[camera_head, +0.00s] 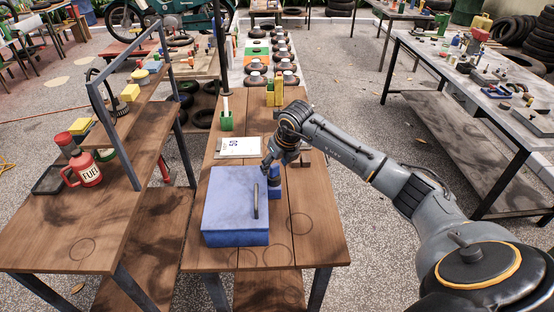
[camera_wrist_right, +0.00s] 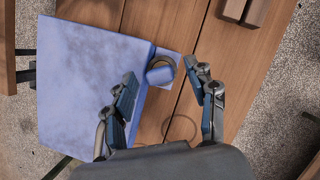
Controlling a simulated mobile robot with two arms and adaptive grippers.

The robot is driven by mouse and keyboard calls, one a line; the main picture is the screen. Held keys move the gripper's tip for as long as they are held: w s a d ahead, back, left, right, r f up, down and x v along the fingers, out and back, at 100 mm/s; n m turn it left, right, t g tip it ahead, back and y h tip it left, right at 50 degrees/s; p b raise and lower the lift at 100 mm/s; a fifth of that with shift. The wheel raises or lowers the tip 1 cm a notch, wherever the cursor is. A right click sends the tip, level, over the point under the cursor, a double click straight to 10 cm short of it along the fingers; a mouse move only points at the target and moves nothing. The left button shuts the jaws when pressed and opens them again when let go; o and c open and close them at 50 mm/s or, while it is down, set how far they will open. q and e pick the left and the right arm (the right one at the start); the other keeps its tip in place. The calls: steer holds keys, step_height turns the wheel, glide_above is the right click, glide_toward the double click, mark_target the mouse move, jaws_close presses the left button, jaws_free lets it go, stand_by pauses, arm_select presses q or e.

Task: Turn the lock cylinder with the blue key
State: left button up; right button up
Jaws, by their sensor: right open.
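A large blue box (camera_head: 228,210) lies on the wooden bench; its pale blue top fills the left of the right wrist view (camera_wrist_right: 85,85). A small blue piece with a dark ring (camera_wrist_right: 161,71) sits at the box's right side, probably the lock cylinder or the key; I cannot tell which. A dark slim bar (camera_head: 256,202) shows near the box's right edge. My right gripper (camera_head: 272,168) is above the right side of the box, fingers spread. In the wrist view, its fingers (camera_wrist_right: 162,82) are either side of the small blue piece, with no clear contact. My left gripper is out of view.
A white sheet (camera_head: 238,147), a green holder (camera_head: 227,122) and yellow blocks (camera_head: 274,93) stand behind the box. A red fuel can (camera_head: 84,168) is on the left bench. The bench front right is bare. Another cluttered table (camera_head: 480,85) stands right.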

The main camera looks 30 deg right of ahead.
steer(key=shift+c, duration=0.2)
jaws_close()
steer(key=shift+a+r+m+h, duration=0.15)
steer(key=shift+m+h, duration=0.35)
steer(key=shift+m, duration=0.7)
steer(key=shift+m+h, duration=0.3)
steer(key=shift+m, duration=0.5)
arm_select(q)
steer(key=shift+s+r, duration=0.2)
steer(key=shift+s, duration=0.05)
